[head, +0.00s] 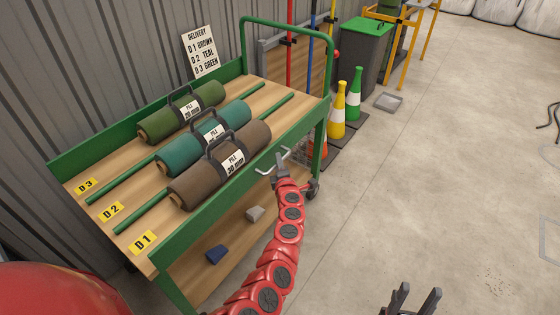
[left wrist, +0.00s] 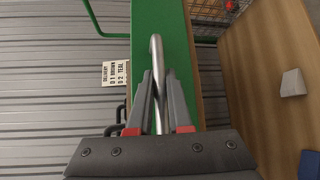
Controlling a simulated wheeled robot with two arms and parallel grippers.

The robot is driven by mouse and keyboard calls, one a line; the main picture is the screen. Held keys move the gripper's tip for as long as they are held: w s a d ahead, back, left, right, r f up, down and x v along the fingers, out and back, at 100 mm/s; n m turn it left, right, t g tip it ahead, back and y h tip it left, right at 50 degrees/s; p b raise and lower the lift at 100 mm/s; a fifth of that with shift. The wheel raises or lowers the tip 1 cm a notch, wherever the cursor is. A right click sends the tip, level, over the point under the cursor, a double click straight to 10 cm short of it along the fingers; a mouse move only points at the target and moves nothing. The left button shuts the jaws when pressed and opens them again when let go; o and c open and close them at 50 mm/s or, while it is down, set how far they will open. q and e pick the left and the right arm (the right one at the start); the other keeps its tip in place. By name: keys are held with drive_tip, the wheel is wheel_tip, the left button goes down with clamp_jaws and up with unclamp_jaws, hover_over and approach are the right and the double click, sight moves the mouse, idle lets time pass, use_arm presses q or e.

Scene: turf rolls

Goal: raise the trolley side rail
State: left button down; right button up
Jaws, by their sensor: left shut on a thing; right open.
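The trolley (head: 290,89) has a green side rail (head: 222,201) along its near long edge, with a silver handle (head: 262,172) toward its right end. My left gripper (head: 280,159) is shut on this handle. In the left wrist view, the fingers (left wrist: 157,85) close around the bright handle bar (left wrist: 157,50) in front of the green rail (left wrist: 177,25). My right gripper (head: 413,298) is open and empty over the floor at the bottom, away from the trolley.
Green (head: 180,112), teal (head: 202,138) and brown turf rolls (head: 218,165) lie on the trolley deck. A delivery sign (head: 200,53) leans behind. The floor at right is largely clear.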

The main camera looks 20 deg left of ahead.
use_arm(q)
drive_tip(key=shift+a+r, duration=0.1)
drive_tip(key=shift+a, duration=0.05)
drive_tip(key=c, duration=0.9)
unclamp_jaws()
drive_tip(key=shift+o, duration=0.2)
drive_tip(key=shift+s+d, duration=0.25)
drive_tip(key=shift+d, duration=0.05)
drive_tip(key=p+v, duration=0.1)
drive_tip(key=v, duration=1.5)
drive_tip(key=shift+s, duration=0.35)
